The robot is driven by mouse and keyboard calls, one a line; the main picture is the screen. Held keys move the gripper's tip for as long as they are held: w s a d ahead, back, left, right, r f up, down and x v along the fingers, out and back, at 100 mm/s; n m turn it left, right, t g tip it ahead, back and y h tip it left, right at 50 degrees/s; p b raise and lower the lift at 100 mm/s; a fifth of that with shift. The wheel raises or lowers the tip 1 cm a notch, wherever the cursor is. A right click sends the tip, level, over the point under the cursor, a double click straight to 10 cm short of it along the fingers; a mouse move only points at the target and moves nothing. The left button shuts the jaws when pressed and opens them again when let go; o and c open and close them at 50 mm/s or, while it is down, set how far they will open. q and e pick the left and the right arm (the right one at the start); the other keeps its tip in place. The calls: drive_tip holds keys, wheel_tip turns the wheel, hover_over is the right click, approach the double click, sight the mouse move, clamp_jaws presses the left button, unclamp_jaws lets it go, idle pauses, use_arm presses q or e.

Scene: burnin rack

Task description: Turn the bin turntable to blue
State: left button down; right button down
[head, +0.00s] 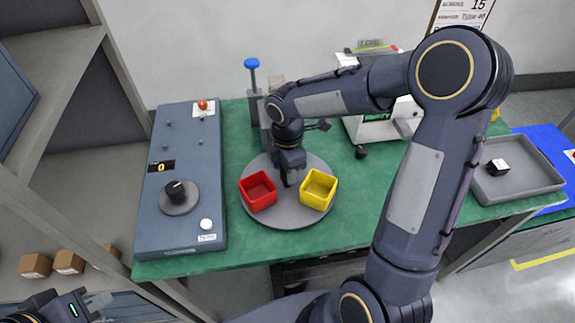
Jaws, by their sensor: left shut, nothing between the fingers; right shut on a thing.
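The round grey bin turntable (284,219) lies on the green table. A red bin (258,192) sits on its left front and a yellow bin (318,190) on its right front. No blue bin shows; my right arm covers the turntable's rear. My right gripper (290,180) reaches down near the turntable's middle, between the two bins. It is shut on a small part there, mostly hidden by the fingers. My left gripper (94,305) is at the bottom left corner, away from the table, shut and empty.
A blue-grey panel (180,235) with a black knob (175,190), a display and buttons lies left of the turntable. A blue-topped lever (252,63) and a white machine (372,128) stand behind. A grey tray (525,185) holding a black-and-white block is at right.

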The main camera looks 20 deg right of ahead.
drive_tip(key=shift+r+n, duration=0.1)
drive_tip(key=shift+n, duration=0.6)
drive_tip(key=c, duration=0.9)
unclamp_jaws()
